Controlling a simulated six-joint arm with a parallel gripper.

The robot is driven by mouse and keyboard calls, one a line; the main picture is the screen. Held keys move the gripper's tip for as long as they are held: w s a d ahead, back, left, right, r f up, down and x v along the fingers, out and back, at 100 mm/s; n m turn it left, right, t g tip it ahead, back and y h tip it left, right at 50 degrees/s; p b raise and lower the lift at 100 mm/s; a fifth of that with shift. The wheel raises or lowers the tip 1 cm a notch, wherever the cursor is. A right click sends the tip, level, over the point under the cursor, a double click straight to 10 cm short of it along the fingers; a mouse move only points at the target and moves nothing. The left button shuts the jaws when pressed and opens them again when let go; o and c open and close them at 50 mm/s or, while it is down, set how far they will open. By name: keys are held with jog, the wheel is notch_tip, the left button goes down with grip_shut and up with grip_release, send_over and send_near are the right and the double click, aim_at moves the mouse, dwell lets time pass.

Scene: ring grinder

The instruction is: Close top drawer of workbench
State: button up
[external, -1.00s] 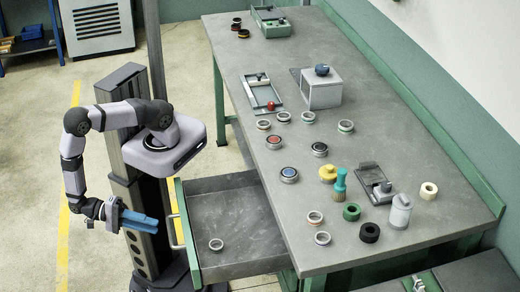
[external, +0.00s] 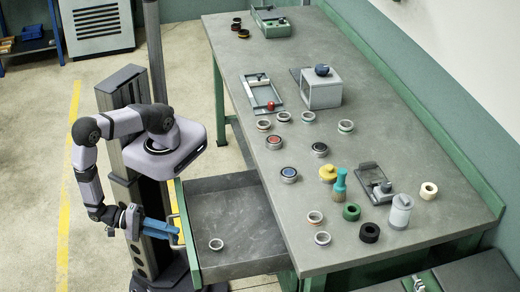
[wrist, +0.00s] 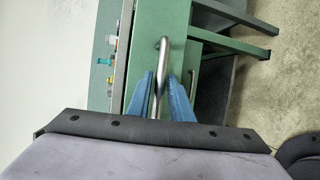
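The top drawer (external: 235,226) of the workbench (external: 300,150) is pulled out to the left, with one ring (external: 216,244) lying in it. Its metal bar handle (external: 176,230) is on the green front; the handle also shows in the wrist view (wrist: 161,68). My gripper (external: 172,233) has blue fingers and is at the handle. In the wrist view my gripper (wrist: 166,85) is open, one finger on each side of the handle bar, with visible gaps; contact cannot be told.
Several rings, a yellow-knobbed part (external: 328,173), a teal brush (external: 340,183) and a grey bottle (external: 400,211) stand on the bench top. A grey box fixture (external: 321,91) is farther back. The floor left of my arm is clear.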

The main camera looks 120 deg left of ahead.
jog(key=shift+w+a, duration=0.1)
jog(key=shift+w, duration=0.05)
jog(key=shift+c, duration=0.2)
grip_shut()
jog(key=p, duration=0.3)
send_near(263, 226)
jog(key=w+a, duration=0.1)
jog(key=w, duration=0.1)
jog(key=w+a+r, duration=0.1)
jog(key=w, duration=0.2)
jog(key=w+a+r, duration=0.1)
jog(key=w, duration=0.2)
jog(key=shift+w+r, duration=0.2)
jog(key=shift+r, duration=0.05)
jog(key=shift+w+a, duration=0.25)
jog(key=shift+w, duration=0.1)
jog(key=shift+r, duration=0.1)
